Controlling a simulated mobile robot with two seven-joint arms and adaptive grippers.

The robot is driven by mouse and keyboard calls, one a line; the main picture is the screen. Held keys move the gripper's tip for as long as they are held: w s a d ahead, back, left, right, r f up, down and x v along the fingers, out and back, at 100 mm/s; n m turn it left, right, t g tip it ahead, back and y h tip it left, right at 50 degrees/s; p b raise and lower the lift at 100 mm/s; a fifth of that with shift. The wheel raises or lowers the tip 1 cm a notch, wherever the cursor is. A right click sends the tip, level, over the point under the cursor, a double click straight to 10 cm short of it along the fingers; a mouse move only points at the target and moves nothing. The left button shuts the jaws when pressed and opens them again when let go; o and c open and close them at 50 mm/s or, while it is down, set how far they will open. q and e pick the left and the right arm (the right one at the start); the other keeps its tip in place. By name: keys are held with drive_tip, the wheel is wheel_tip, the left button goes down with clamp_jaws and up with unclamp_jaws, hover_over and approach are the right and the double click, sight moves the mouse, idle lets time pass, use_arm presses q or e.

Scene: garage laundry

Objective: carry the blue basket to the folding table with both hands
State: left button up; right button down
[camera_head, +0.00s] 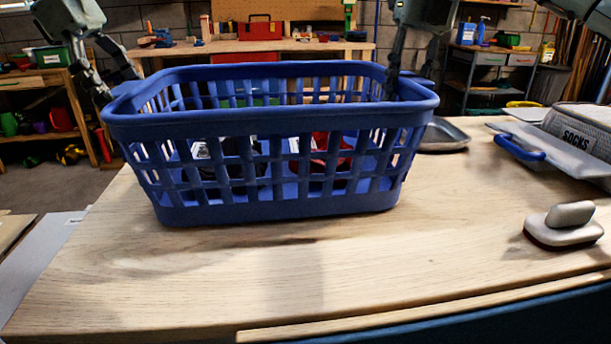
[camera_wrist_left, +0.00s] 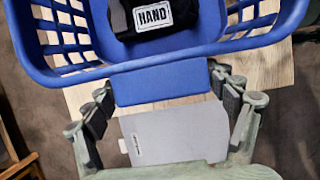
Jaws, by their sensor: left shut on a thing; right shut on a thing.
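The blue basket (camera_head: 270,205) is upright over the near part of a wooden table (camera_head: 250,265). I cannot tell whether its base touches the top. Dark and red items, partly hidden by the lattice walls, lie inside. My left gripper (camera_head: 115,88) is shut on the basket's left handle; in the left wrist view the handle tab (camera_wrist_left: 160,87) sits between its fingers. A black item labelled HAND (camera_wrist_left: 153,17) shows inside the basket there. My right gripper (camera_head: 405,80) is shut on the basket at its right end, its fingers partly hidden by the rim.
On the table's right are a grey metal object (camera_head: 563,225), a grey tray (camera_head: 443,135) and a grey bin labelled SOCKS (camera_head: 580,135) beside a blue-handled board (camera_head: 520,147). The front middle of the table is clear. A workbench (camera_head: 345,48) stands behind.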

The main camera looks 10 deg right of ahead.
use_arm(q)
drive_tip(key=o, duration=1.2)
drive_tip(key=shift+a+f, duration=0.15)
drive_tip(key=shift+a, duration=0.1)
use_arm(e)
drive_tip(key=c, duration=1.5)
unclamp_jaws()
drive_tip(key=shift+d+f, duration=0.25)
drive_tip(key=shift+d, duration=0.1)
use_arm(q)
drive_tip(key=shift+o, duration=1.1)
use_arm(e)
drive_tip(key=shift+o, duration=1.4)
use_arm(q)
drive_tip(key=shift+d, duration=0.1)
use_arm(e)
drive_tip(key=shift+o, duration=1.2)
drive_tip(key=shift+a, duration=0.1)
drive_tip(key=shift+r, duration=0.1)
use_arm(q)
drive_tip(key=shift+d, duration=0.1)
use_arm(e)
drive_tip(key=shift+a, duration=0.15)
